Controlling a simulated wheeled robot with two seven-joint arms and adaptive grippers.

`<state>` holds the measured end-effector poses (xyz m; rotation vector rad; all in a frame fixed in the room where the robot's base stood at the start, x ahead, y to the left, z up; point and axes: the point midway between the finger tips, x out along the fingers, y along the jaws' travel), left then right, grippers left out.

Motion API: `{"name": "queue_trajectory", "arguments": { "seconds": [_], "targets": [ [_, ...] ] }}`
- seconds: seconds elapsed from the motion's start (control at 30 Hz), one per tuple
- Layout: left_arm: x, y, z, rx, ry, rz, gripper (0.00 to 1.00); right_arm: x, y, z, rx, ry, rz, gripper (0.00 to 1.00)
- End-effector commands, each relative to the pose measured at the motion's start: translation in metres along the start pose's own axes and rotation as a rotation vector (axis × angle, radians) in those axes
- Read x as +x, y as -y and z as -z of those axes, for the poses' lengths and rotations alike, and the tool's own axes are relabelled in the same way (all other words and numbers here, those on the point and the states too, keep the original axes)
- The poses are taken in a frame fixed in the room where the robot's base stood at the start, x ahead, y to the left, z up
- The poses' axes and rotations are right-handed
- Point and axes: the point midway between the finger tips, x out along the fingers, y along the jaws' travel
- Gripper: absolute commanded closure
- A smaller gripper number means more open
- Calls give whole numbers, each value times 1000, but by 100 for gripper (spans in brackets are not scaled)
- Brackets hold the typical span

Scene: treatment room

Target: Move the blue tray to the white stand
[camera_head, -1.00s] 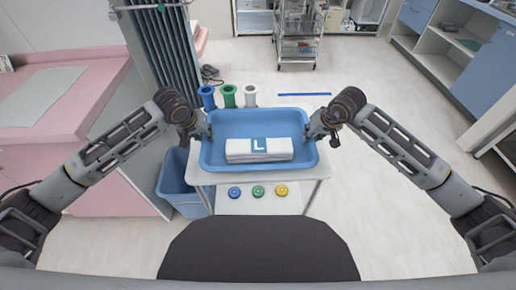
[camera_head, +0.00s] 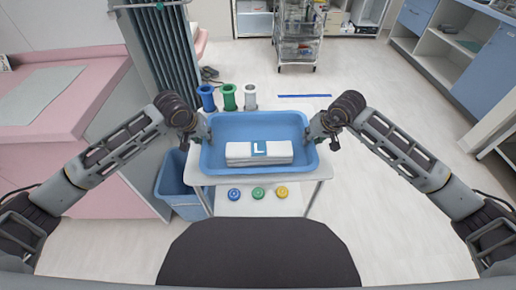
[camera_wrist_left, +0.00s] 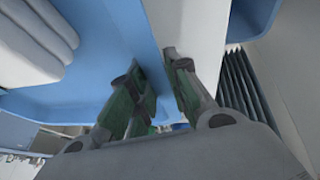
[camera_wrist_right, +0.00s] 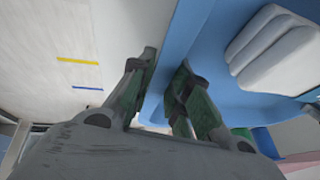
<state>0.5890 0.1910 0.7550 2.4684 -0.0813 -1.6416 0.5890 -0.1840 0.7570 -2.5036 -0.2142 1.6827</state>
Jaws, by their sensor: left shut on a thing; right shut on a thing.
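The blue tray (camera_head: 230,125) is over a small white-topped table (camera_head: 310,188) in front of me in the head view. Folded white cloths (camera_head: 240,153) with a blue "L" label lie in it. My left gripper (camera_head: 206,137) is shut on the tray's left rim; the left wrist view shows its fingers (camera_wrist_left: 156,72) around the wall. My right gripper (camera_head: 313,137) is shut on the right rim, as the right wrist view (camera_wrist_right: 165,75) also shows. The tray looks level. Whether its bottom touches the tabletop is hidden. I cannot tell whether this table is the white stand.
Blue (camera_head: 206,97), green (camera_head: 229,96) and white (camera_head: 250,97) spool-shaped things stand behind the tray. A blue bin (camera_head: 180,190) is left of the table. A pink counter (camera_head: 100,100) is at left, a wire trolley (camera_head: 298,42) at back. The floor at right is clear.

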Motion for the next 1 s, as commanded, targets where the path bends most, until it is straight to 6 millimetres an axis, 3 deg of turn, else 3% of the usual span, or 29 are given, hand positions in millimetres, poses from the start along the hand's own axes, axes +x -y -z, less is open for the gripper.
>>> {"name": "queue_trajectory", "arguments": {
  "seconds": [0.3, 0.33, 0.47, 1.0],
  "targets": [
    [6, 4, -1, -1, -2, 7, 100, 6, -4, -1, 1, -2, -7, 100],
    [6, 4, -2, -1, 0, 8, 78, 6, -4, -2, 1, 0, -7, 78],
    [5, 3, -2, -1, -1, 6, 61, 5, -4, -2, 1, 0, -6, 61],
    [-2, 2, -2, 0, -1, 1, 60, 5, -1, -2, 0, 0, -1, 60]
  ]
}}
